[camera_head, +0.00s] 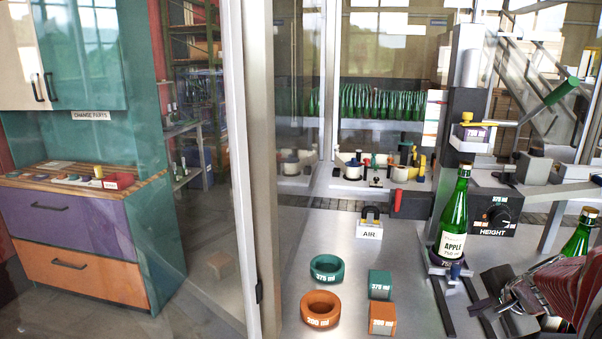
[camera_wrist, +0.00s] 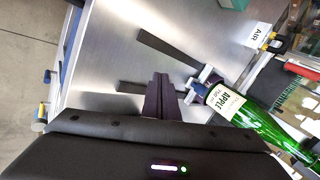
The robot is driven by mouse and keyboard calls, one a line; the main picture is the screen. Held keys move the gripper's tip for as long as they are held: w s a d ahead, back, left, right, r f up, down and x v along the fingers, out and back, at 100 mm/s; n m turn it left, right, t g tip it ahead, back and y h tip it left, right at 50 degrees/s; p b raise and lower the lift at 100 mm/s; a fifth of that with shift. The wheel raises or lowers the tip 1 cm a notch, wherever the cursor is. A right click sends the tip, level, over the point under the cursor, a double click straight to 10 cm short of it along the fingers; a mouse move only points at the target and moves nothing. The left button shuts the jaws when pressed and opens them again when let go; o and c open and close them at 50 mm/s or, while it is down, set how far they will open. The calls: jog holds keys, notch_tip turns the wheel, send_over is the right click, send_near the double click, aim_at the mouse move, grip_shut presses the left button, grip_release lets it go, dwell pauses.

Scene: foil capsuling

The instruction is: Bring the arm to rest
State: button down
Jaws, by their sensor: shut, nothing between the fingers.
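My gripper (camera_wrist: 160,82) shows in the wrist view with its dark fingers closed together and nothing between them. It is above the metal table (camera_wrist: 125,60), to the side of a green bottle with an APPLE label (camera_wrist: 232,103) and apart from it. In the head view, part of my arm reaches in at the lower right corner. The APPLE bottle (camera_head: 454,215) stands upright there on a small round seat below the capsuling head, to the left of my arm.
Teal (camera_head: 327,268) and orange (camera_head: 321,308) rings and matching blocks (camera_head: 380,285) lie on the table. An AIR sign (camera_head: 369,230) with a padlock stands behind them. A second green bottle (camera_head: 577,240) is at the far right. A glazed frame post (camera_head: 252,150) edges the table's left.

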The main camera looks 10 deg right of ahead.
jog(key=s+a+r+n, duration=0.2)
jog(key=s+a+n, duration=0.3)
jog(key=a, duration=0.5)
jog(key=s+a+r+n+g, duration=0.1)
jog(key=s+a+r+n, duration=0.1)
jog(key=s+a+n, duration=0.4)
jog(key=s+a+r+n, duration=0.1)
jog(key=s+a+n, duration=0.5)
jog(key=a, duration=0.8)
jog(key=shift+s+a+r+g+y, duration=0.2)
jog(key=shift+s+r+g+y, duration=0.1)
jog(key=shift+r+g+y, duration=0.1)
jog(key=shift+s, duration=0.1)
